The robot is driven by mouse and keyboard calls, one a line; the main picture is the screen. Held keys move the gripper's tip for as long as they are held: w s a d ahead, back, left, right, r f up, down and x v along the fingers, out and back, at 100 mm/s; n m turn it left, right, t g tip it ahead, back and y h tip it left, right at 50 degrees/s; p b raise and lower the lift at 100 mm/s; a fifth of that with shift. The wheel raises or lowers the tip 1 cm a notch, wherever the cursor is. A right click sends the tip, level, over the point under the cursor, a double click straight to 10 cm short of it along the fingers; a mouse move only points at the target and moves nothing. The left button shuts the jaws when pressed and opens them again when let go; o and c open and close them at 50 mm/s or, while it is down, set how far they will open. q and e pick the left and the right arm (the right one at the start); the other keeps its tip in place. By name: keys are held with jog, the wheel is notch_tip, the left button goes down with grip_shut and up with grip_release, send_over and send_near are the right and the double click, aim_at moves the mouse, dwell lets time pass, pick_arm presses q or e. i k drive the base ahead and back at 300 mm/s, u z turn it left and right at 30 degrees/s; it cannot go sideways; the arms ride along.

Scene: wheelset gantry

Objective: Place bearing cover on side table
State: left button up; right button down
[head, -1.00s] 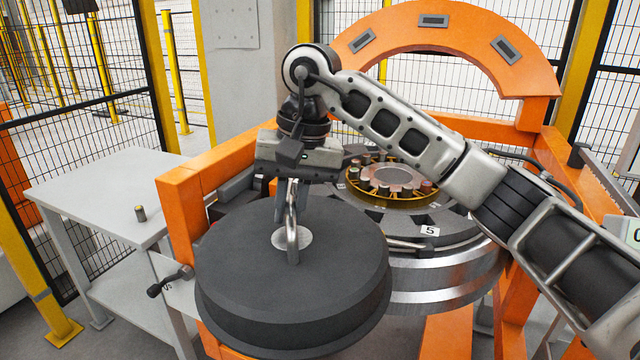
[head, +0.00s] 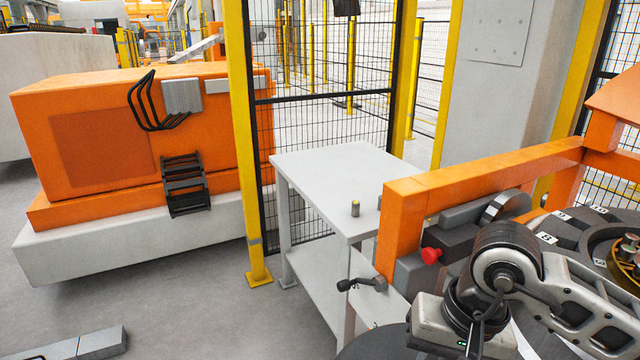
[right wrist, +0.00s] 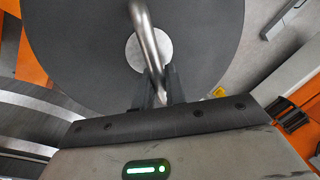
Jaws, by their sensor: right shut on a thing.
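The bearing cover is a large dark grey disc with a bright metal centre and a bent bar handle. Only its edge (head: 375,345) shows at the bottom of the head view. In the right wrist view the cover (right wrist: 75,45) fills the upper middle. My right gripper (right wrist: 160,88) is shut on the cover's handle (right wrist: 148,40). Its fingers are out of sight in the head view. My left gripper is not in view.
An orange gantry beam (head: 490,177) and a red knob (head: 431,256) are right of the table.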

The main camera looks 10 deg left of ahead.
aim_at(339, 174)
jog(key=u, duration=1)
jog(key=i, duration=1.75)
jog(key=z, duration=0.2)
jog(key=i, duration=1.55)
jog(key=z, duration=0.9)
